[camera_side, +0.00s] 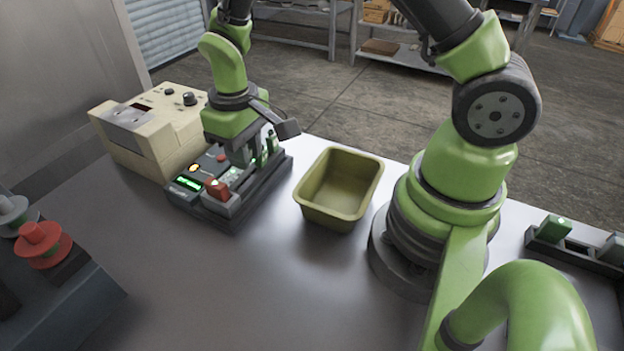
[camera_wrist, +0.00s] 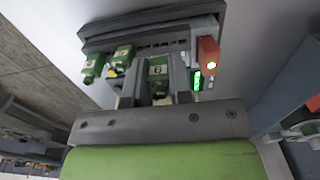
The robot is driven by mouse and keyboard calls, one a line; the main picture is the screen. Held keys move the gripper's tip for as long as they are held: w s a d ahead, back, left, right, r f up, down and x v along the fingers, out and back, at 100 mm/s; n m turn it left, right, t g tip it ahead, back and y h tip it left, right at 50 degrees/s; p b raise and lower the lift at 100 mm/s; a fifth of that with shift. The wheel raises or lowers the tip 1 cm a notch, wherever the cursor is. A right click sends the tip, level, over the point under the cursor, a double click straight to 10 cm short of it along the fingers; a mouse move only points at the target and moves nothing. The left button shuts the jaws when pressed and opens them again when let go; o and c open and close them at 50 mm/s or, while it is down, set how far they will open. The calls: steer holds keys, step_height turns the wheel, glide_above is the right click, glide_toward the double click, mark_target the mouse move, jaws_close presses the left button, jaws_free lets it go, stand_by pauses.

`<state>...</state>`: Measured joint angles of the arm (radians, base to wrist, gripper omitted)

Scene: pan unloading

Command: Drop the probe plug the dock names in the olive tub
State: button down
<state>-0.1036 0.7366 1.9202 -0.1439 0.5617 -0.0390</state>
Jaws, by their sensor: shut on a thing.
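The olive tub (camera_side: 328,216) stands upright on the metal table, right of the dock, and its visible inside is empty. The dark dock (camera_side: 240,208) holds several green plugs in a row; its small green display (camera_side: 188,183) is too small to read. My gripper (camera_side: 240,158) is over the dock. In the wrist view my gripper (camera_wrist: 158,84) is shut on a green plug (camera_wrist: 158,67) with a pale label, which I cannot read surely. The plug still appears to be within the dock row. Two other green plugs (camera_wrist: 122,56) (camera_wrist: 91,64) sit to its left.
A red block (camera_side: 217,189) is at the dock's near end. A beige instrument box (camera_side: 150,140) stands left of the dock. Red and grey knobs (camera_side: 42,240) are at far left. A green piece (camera_side: 554,229) sits in a dark rack at right. The front table is clear.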

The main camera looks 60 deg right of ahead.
steer(key=s+d+r, duration=0.3)
steer(key=r, duration=0.6)
steer(key=shift+s+d, duration=0.1)
steer(key=s+d+f+g, duration=0.2)
steer(key=s+d, duration=0.5)
steer(key=d, duration=0.3)
steer(key=shift+s+f, duration=0.2)
steer(key=shift+f, duration=2.3)
steer(key=shift+s+f, duration=0.15)
steer(key=shift+f, duration=2.3)
